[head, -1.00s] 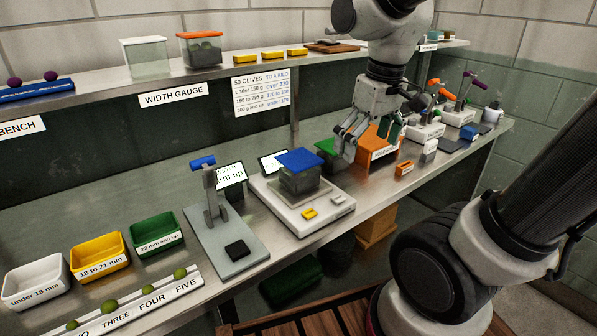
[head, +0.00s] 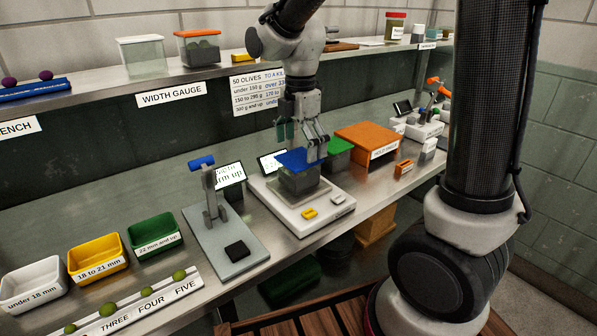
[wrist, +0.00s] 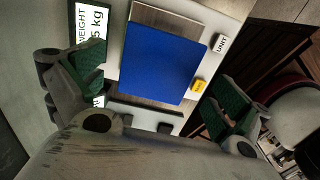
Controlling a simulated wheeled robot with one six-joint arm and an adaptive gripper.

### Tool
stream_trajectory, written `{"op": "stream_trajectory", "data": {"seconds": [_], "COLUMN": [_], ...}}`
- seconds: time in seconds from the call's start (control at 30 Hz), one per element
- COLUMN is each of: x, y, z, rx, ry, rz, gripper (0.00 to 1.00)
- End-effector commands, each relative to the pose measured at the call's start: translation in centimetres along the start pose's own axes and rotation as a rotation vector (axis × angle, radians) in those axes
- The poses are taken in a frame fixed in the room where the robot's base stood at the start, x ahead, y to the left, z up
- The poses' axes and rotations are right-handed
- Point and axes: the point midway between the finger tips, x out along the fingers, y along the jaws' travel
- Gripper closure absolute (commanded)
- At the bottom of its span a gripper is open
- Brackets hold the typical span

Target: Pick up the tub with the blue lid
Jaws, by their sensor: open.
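The tub with the blue lid (head: 299,173) sits on the pan of a white scale (head: 312,214) on the steel bench. Its body is clear grey with dark contents. My gripper (head: 302,145) is just above the far edge of the lid, pointing down. In the wrist view, the blue lid (wrist: 164,61) lies ahead of and between the two green-padded fingers (wrist: 155,100), which are spread wide. The fingers hold nothing. I cannot tell whether a fingertip touches the lid.
A green-lidded tub (head: 338,151) and an orange box (head: 368,141) stand close right of the scale. A width gauge with a blue handle (head: 203,164) stands left. A shelf (head: 100,87) runs behind. White, yellow and green trays (head: 154,232) sit at far left.

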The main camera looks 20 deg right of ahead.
Motion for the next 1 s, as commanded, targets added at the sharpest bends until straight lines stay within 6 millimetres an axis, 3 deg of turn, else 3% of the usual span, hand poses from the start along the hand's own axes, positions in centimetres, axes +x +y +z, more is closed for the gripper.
{"op": "stream_trajectory", "data": {"seconds": [0.23, 0.53, 0.8, 0.87, 1.0], "x": [3.7, 4.2, 4.2, 4.2, 4.2], "y": [0.2, 0.2, 0.2, 0.2, 0.2], "z": [-0.3, -0.3, -0.3, -0.3, -0.3], "rx": [0.002, 0.002, 0.002, 0.002, 0.002], "ry": [0.0, 0.0, 0.0, 0.0, 0.0], "rz": [-0.001, 0.001, 0.001, 0.001, 0.001], "gripper": [0.0, 0.0, 0.49, 0.57, 0.57]}}
